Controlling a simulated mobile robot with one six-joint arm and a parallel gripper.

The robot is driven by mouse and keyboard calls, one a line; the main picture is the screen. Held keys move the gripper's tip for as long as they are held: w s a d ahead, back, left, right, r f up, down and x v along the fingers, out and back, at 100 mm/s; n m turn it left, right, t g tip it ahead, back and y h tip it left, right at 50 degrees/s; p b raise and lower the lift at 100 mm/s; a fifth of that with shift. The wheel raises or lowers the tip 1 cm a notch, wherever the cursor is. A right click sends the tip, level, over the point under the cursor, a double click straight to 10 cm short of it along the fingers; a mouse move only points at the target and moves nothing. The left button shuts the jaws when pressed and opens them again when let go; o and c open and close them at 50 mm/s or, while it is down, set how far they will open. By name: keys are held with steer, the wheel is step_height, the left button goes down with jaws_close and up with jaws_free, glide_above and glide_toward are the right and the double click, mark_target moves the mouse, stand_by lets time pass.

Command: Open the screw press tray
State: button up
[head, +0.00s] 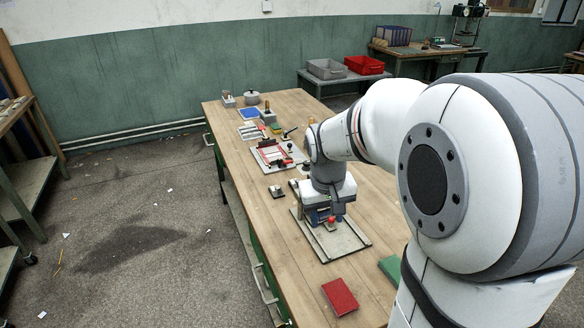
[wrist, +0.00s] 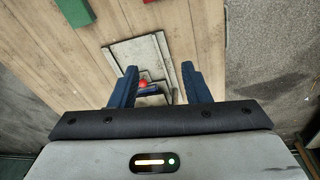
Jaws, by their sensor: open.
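A low grey base with a flat plate (head: 346,241), apparently the screw press tray, sits on the workbench below my gripper. It also shows in the wrist view (wrist: 158,49). My gripper and arm hide much of the press in the head view.
A red book-like block (head: 340,297) and a green one (head: 391,268) lie nearer on the wooden bench (head: 300,277). A red-and-white device (head: 262,160) and small tools lie farther along. Grey (head: 327,69) and red (head: 364,65) bins stand on a back shelf.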

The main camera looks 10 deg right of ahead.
steer(key=w+d+f+g+p, duration=0.1)
steer(key=w+d+f+p, duration=0.15)
steer(key=w, duration=0.75)
steer(key=h+p, duration=0.1)
glide_toward(331, 218)
steer(key=f, duration=0.3)
steer(key=d+f+p, duration=0.1)
steer(key=f, duration=0.5)
steer(key=shift+w+d, duration=0.2)
steer(key=shift+d, duration=0.15)
steer(key=shift+r, duration=0.1)
steer(key=shift+c, duration=0.4)
jaws_close()
